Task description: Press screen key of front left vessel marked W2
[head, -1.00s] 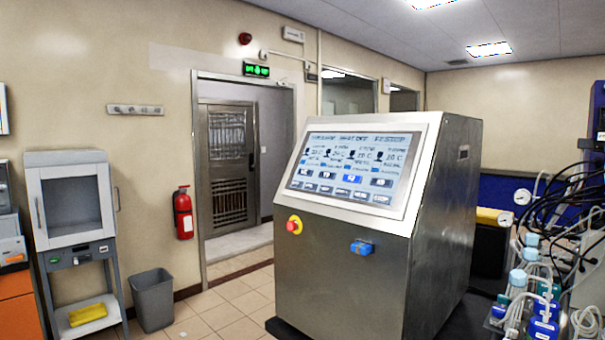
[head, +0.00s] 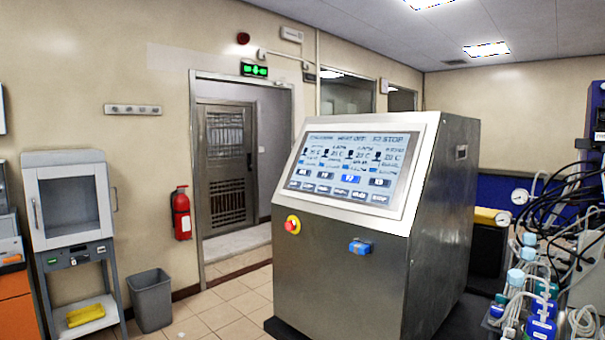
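The control cabinet (head: 340,270) is a steel box with a tilted touch screen (head: 354,168) facing me. The screen shows several vessel icons in a row and two rows of keys below. One key (head: 351,179) in the upper row is brighter blue than the others. The key labels are too small to read surely, so I cannot tell which is W2. Vessels with pale blue caps and tubing (head: 516,280) stand at the right edge. Neither of my grippers is in view.
A red and yellow stop button (head: 292,224) and a blue part (head: 361,247) sit on the cabinet front. A grey bin (head: 151,301), a glass-doored cabinet (head: 69,208) and a fire extinguisher (head: 181,213) are at left. Floor shows between the bin and control cabinet.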

